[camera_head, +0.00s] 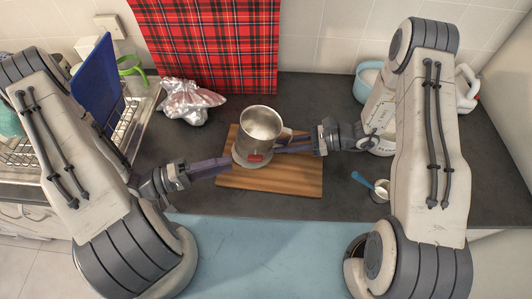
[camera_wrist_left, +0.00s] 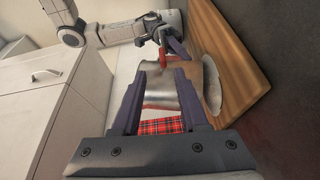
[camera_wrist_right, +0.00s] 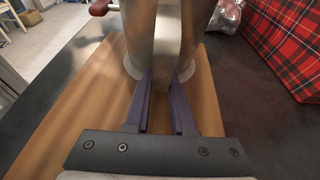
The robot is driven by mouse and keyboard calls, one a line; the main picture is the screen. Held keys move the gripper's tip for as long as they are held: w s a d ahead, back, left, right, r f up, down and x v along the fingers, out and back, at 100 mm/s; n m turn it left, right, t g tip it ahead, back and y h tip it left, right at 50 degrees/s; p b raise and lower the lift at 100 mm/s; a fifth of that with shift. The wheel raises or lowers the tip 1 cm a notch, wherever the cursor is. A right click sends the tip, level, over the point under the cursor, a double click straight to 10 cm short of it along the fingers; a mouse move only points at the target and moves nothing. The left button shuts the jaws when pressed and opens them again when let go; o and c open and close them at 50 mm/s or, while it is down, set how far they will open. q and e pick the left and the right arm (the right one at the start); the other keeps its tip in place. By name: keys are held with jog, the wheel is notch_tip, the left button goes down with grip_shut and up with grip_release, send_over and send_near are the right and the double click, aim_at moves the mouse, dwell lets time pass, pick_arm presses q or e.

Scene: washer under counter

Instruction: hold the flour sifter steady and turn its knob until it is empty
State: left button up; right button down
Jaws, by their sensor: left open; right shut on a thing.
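The metal flour sifter (camera_head: 259,126) stands on the wooden board (camera_head: 300,184), with pale contents visible through its open top. Its red knob (camera_head: 255,158) is low on the near side; it also shows in the left wrist view (camera_wrist_left: 162,58). A pale round shape lies at the sifter's base. My right gripper (camera_head: 279,146) is shut on the sifter's handle side; the exact hold is partly hidden. In the right wrist view its fingers (camera_wrist_right: 163,78) meet at the metal. My left gripper (camera_head: 232,164) is open and empty, low beside the sifter near the knob.
A small cup with a blue spoon (camera_head: 362,179) stands right of the board. A foil-like bag (camera_head: 190,101) and a red plaid cloth (camera_head: 208,45) are behind.

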aim_at(255, 158)
pick_arm(q)
jog(key=shift+s+d+f+n, duration=0.1)
jog(key=shift+d+f+n, duration=0.15)
jog(key=shift+n, duration=0.35)
jog(key=x, duration=1.1)
jog(key=shift+w+d, duration=0.2)
jog(key=shift+d, duration=0.05)
grip_shut()
